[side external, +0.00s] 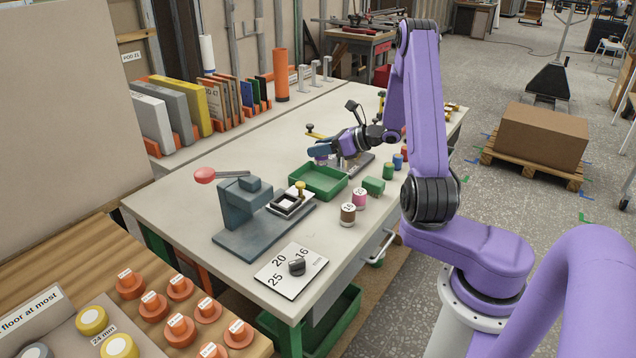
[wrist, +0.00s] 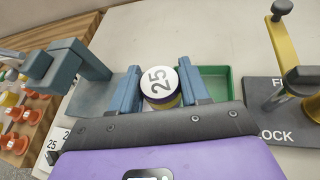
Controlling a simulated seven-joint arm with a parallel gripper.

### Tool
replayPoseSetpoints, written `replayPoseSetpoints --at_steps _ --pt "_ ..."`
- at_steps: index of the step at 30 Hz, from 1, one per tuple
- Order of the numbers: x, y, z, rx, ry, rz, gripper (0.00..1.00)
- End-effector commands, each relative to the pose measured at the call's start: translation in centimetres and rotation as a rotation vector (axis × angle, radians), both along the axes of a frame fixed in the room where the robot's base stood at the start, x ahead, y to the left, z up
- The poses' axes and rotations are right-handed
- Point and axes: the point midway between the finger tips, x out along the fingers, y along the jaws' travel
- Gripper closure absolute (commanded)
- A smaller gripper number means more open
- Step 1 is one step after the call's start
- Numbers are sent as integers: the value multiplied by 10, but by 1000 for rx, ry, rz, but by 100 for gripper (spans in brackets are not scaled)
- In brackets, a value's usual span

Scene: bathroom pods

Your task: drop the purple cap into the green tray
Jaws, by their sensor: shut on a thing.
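My gripper (side external: 321,151) is shut on the purple cap (side external: 321,161), which has a white top marked 25. In the wrist view the cap (wrist: 161,80) sits between the two blue fingers, white face showing, with a purple band and some yellow at its side. The green tray (side external: 310,190) lies on the bench, open at the top. In the side view the cap is at the tray's far edge, above bench level; whether it is over the tray is unclear. In the wrist view the tray (wrist: 223,84) shows partly behind the right finger.
A blue-grey press (side external: 245,210) with a red knob stands left of the tray. A dark plate (wrist: 290,100) with a yellow clamp is at the right in the wrist view.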

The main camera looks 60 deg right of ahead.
Motion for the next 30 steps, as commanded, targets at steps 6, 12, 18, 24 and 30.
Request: replayPoseSetpoints --at_steps 6,12,18,24,30 --pt "25 -39 -19 1 -3 -2 91" --pt "36 -55 -29 3 -2 0 91" --pt "38 -58 -37 5 -3 -1 91" --pt "38 -58 -57 6 -2 0 91" --pt "38 -58 -78 6 -3 -1 91"
